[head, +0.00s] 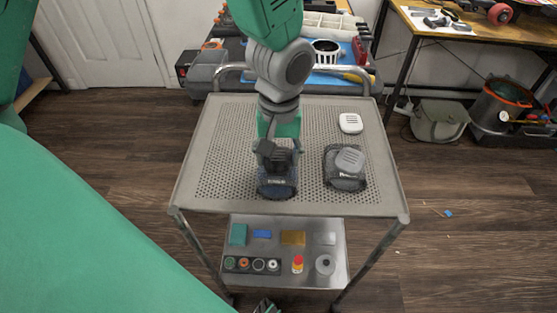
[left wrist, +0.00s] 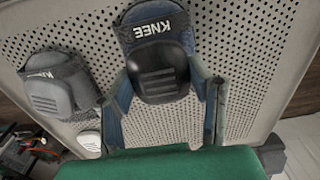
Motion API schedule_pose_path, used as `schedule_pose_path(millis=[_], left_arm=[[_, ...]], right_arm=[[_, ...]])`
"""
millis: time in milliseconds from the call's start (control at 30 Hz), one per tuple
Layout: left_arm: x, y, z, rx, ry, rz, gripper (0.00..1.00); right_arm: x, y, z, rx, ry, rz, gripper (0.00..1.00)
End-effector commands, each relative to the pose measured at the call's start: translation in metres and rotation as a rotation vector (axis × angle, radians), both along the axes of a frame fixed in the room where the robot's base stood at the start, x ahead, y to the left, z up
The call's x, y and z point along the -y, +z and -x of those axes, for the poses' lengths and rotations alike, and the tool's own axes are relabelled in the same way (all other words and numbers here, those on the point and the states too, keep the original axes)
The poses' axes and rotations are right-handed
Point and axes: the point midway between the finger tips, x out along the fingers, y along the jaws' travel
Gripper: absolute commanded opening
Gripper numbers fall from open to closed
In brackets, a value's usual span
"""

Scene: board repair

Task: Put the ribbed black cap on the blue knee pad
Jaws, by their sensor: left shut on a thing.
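The ribbed black cap (left wrist: 160,74) is between the fingertips of my left gripper (left wrist: 160,88), which is shut on it. The cap lies over the middle of the blue knee pad (left wrist: 150,22), whose white KNEE lettering shows above the cap. In the head view the left gripper (head: 278,152) points down over the blue knee pad (head: 277,191) at the front middle of the cart top. The arm and fingers hide part of the cap and pad there. I cannot tell whether the cap touches the pad.
A grey knee pad (head: 345,182) with a grey cap (head: 349,159) on it lies to the right. A white cap (head: 350,123) lies behind it. The perforated cart top (head: 220,140) is clear on the left. The lower shelf (head: 285,277) holds several small parts.

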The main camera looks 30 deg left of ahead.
Motion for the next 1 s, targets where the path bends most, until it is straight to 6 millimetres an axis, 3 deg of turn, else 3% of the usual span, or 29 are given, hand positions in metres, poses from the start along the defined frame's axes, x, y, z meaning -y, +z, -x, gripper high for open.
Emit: schedule_pose_path(millis=[67, 400, 433, 467, 833, 1000], left_arm=[[0.000, -0.011, 0.000, -0.001, 0.001, 0.001, 0.27], [-0.001, -0.012, 0.000, 0.000, 0.001, 0.001, 0.27], [-0.001, -0.012, 0.000, 0.001, 0.001, 0.001, 0.57], [0.000, -0.012, 0.000, 0.001, 0.001, 0.001, 0.67], [0.000, -0.008, 0.000, 0.002, 0.001, 0.001, 0.67], [0.000, 0.016, -0.001, 0.004, 0.000, 0.001, 0.67]], right_arm=[[0.000, -0.005, 0.000, 0.000, 0.000, 0.000, 0.40], [0.000, -0.003, 0.000, 0.000, 0.000, 0.000, 0.40], [0.000, -0.003, 0.000, 0.000, 0.000, 0.000, 0.40], [0.000, -0.003, 0.000, 0.000, 0.000, 0.000, 0.40], [0.000, -0.003, 0.000, 0.000, 0.000, 0.000, 0.40], [0.000, 0.007, 0.000, 0.000, -0.001, 0.000, 0.40]])
